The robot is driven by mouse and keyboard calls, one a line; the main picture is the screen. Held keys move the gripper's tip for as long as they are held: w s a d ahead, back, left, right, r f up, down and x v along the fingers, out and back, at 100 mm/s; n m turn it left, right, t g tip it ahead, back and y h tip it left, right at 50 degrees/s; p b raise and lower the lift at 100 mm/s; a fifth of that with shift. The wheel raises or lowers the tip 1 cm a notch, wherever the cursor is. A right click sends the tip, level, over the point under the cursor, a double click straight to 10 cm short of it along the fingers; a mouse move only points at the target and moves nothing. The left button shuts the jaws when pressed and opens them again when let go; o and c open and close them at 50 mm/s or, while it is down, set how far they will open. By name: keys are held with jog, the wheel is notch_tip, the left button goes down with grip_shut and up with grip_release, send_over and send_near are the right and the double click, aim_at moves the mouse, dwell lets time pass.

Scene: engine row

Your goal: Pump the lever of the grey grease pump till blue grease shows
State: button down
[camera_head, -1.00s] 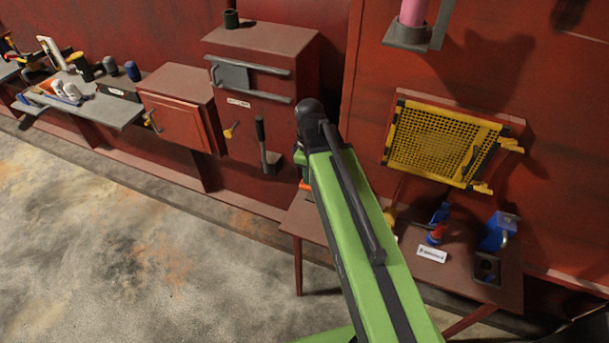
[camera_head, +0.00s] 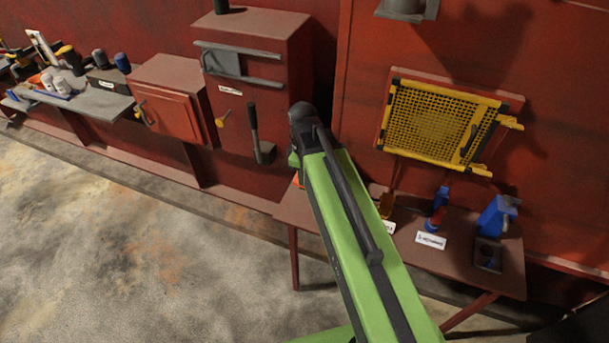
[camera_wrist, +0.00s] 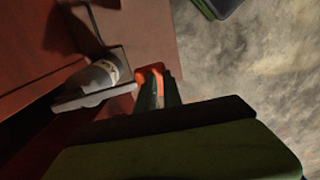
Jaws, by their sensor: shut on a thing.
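The grey grease pump (camera_wrist: 98,76) shows in the wrist view as a grey cylinder with a pale marking, on a reddish-brown surface. Its grey lever (camera_wrist: 95,97) runs alongside and ends in an orange-red grip. My gripper (camera_wrist: 157,88) is shut on the lever's grip (camera_wrist: 150,72), between dark fingers. In the head view my green arm covers the pump and my gripper; only a sliver of orange shows beside it. I cannot make out any blue grease in these views.
The bench (camera_head: 287,205) stands against the red wall, with a blue device (camera_head: 495,217), a blue-red item (camera_head: 437,210) and a white label (camera_head: 430,240). A yellow mesh guard (camera_head: 440,125) hangs above. Cabinets and a grey shelf (camera_head: 85,103) line the left. The floor in front is open.

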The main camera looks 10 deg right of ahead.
notch_tip(320, 180, up, 14)
jog(key=s+a+p, duration=0.1)
jog(key=s+p, duration=0.1)
jog(key=p, duration=1.1)
jog(key=shift+s+a+f, duration=0.25)
jog(key=shift+a, duration=0.1)
